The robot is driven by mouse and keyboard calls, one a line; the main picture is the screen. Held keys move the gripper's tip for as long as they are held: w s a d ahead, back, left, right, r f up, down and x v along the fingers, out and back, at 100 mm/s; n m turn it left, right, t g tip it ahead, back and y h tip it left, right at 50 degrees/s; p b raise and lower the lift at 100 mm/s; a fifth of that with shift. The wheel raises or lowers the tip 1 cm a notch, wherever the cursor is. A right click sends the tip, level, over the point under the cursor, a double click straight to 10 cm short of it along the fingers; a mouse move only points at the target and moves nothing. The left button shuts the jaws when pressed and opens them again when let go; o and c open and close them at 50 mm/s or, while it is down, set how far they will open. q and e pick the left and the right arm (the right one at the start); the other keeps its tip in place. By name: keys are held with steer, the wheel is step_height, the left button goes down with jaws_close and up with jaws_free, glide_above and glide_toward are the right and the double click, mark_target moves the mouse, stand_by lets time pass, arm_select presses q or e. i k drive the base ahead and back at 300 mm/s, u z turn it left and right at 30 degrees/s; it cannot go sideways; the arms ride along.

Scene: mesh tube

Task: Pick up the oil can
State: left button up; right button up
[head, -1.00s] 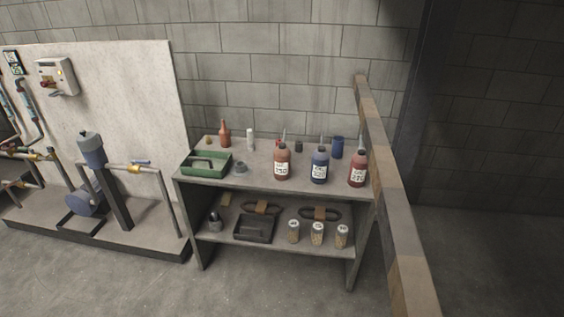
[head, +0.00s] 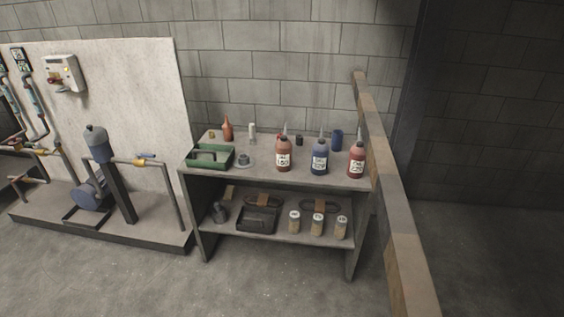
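Three labelled bottles with long spouts, which look like oil cans, stand upright along the right half of the shelf top (head: 262,170) in the head view. They are a reddish-brown can (head: 283,147), a blue can (head: 320,150) and a red can (head: 357,153) near the right end. Small labels face me, but I cannot read them surely. Neither of my grippers is in view.
A green tray (head: 229,160), a grey ring-like part, a white bottle (head: 252,133), an orange bottle (head: 228,129) and a blue cup (head: 337,140) share the top. Jars and a dark tray sit below. A beam (head: 385,190) runs along the right. Floor in front is clear.

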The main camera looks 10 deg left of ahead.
mark_target(283, 146)
steer(key=u, duration=1.9)
steer(key=k, duration=0.1)
steer(key=z, duration=3.05)
steer(key=i, duration=1.3)
steer(key=u, duration=0.85)
steer(key=i, duration=0.85)
steer(key=u, duration=0.9)
